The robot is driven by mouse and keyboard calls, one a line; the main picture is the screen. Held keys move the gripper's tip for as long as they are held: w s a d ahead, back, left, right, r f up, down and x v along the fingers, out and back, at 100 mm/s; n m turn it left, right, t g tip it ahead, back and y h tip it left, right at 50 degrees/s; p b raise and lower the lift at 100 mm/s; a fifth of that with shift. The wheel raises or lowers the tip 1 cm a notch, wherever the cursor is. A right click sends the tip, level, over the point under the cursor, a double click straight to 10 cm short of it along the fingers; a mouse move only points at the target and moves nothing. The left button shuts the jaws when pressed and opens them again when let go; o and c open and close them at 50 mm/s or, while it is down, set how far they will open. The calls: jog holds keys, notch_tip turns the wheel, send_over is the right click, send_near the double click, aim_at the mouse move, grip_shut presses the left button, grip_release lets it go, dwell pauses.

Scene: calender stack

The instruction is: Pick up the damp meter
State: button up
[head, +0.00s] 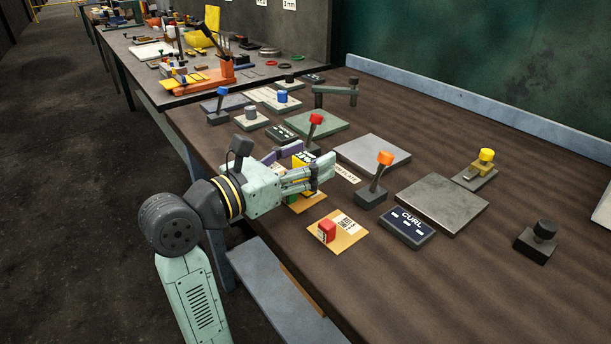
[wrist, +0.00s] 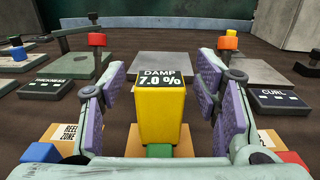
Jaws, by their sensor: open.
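The damp meter (wrist: 161,115) is a yellow block with a dark display on top reading "DAMP 7.0 %". In the wrist view it stands upright between the two purple-padded fingers of my gripper (wrist: 160,90), with a gap visible on each side. In the head view my gripper (head: 305,175) reaches in low over the table from the left, and the yellow meter (head: 303,160) shows partly behind its fingers. The meter's lower part is hidden there. A green part shows at its base in the wrist view, above an orange card.
A red block (head: 327,230) sits on an orange card nearby. The CURL box (head: 407,228), an orange-topped lever (head: 375,180) and grey plates (head: 372,154) stand to the right. A red-topped lever (head: 314,128) stands behind. The front right of the table (head: 440,300) is bare.

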jog(key=shift+c, duration=0.4)
grip_shut()
